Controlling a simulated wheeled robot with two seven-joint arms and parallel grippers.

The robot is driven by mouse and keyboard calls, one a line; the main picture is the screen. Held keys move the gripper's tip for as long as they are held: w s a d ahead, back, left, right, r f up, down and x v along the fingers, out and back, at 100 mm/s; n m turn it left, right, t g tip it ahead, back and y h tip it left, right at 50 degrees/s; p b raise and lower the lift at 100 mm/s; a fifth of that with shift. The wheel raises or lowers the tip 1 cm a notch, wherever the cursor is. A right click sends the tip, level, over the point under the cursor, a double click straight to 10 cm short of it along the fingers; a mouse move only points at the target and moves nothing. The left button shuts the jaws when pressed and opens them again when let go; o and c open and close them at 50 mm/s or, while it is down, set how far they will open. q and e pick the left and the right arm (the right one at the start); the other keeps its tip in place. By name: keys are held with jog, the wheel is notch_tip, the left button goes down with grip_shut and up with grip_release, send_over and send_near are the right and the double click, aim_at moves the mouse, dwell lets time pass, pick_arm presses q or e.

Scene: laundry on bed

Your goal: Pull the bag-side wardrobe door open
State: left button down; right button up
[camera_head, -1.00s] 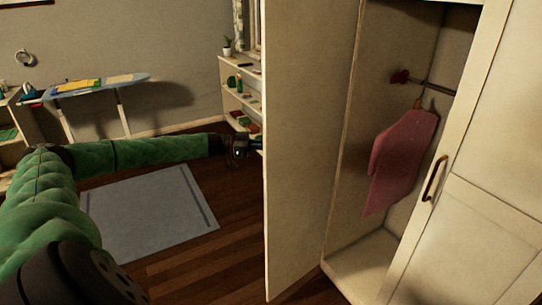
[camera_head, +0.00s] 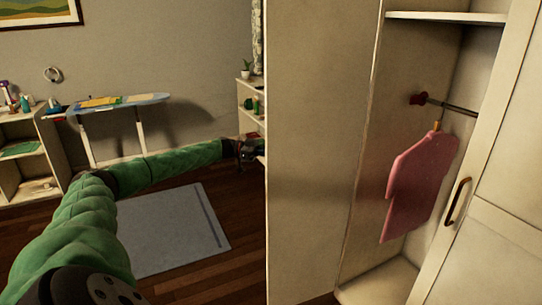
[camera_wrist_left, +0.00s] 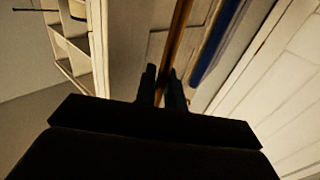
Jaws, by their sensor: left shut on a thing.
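The left wardrobe door (camera_head: 318,150) stands open, its inner face toward me in the head view. My left gripper (camera_head: 250,150) is at the door's outer edge, partly hidden behind it. In the left wrist view the fingers (camera_wrist_left: 162,90) are closed around a thin brown-gold bar, the door handle (camera_wrist_left: 180,40). The handle is hidden in the head view. The wardrobe interior (camera_head: 415,80) is visible, with a pink garment (camera_head: 420,190) hanging from a rail (camera_head: 450,106). My right gripper is not in view.
The other wardrobe door (camera_head: 500,190), with a curved handle (camera_head: 458,202), is closed at the right. A grey rug (camera_head: 170,230) lies on the wood floor at left. An ironing board (camera_head: 120,103) and shelves (camera_head: 20,160) stand by the back wall.

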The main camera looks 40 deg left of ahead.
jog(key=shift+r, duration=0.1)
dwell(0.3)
pick_arm(q)
jog(key=c, duration=1.6)
grip_release()
jog(key=shift+w, duration=0.1)
jog(key=shift+c, duration=0.2)
